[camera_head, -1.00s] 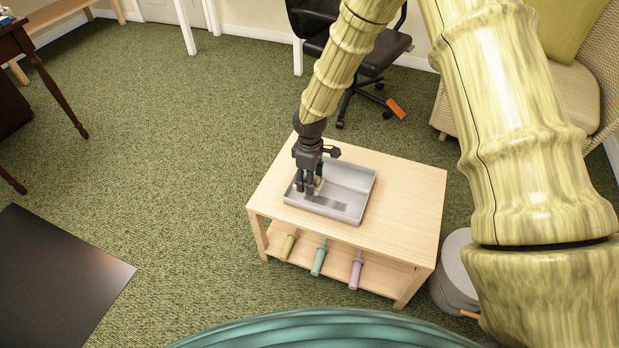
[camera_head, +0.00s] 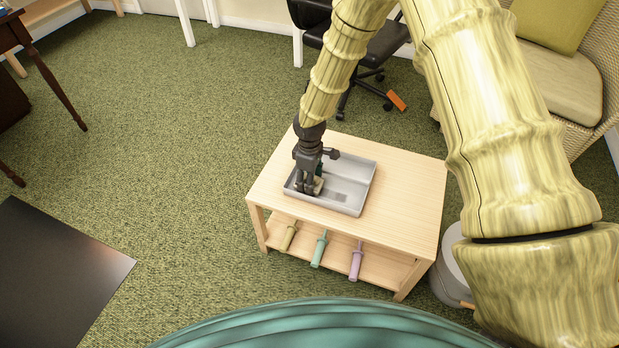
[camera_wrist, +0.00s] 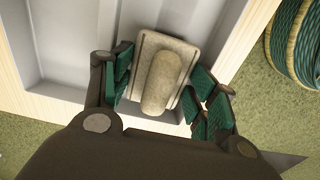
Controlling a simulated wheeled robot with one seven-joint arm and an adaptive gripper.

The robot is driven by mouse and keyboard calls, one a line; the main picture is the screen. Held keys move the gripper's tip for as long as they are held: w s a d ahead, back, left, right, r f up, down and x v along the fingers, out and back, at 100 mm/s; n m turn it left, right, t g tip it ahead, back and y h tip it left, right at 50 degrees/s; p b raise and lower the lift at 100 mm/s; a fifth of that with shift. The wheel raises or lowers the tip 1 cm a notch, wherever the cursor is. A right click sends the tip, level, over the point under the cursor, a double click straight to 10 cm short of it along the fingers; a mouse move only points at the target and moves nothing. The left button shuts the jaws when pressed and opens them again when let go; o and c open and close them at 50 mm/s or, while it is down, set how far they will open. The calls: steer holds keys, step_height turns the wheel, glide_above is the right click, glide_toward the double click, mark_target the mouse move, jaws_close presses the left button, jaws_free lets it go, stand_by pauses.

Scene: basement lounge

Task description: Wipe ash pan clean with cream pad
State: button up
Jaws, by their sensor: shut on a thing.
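The ash pan (camera_head: 362,178) is a shallow grey rectangular tray lying on a light wooden table. My gripper (camera_head: 309,190) points down into its left part. In the wrist view, my gripper (camera_wrist: 160,88) is shut on the cream pad (camera_wrist: 148,50), a rectangular block with a rounded raised grip between the green-lined fingers. The pad is at the pan's floor; I cannot tell whether it presses on it. In the head view the pad is mostly hidden by the fingers.
The wooden table (camera_head: 408,200) has bare top to the right of the pan. Its lower shelf holds a yellow (camera_head: 289,236), a green (camera_head: 319,248) and a lilac (camera_head: 356,261) handled tool. A grey bin (camera_head: 452,267) stands right of the table. An office chair (camera_head: 372,62) is behind.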

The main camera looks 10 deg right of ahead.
steer(key=shift+f, duration=0.55)
stand_by(0.8)
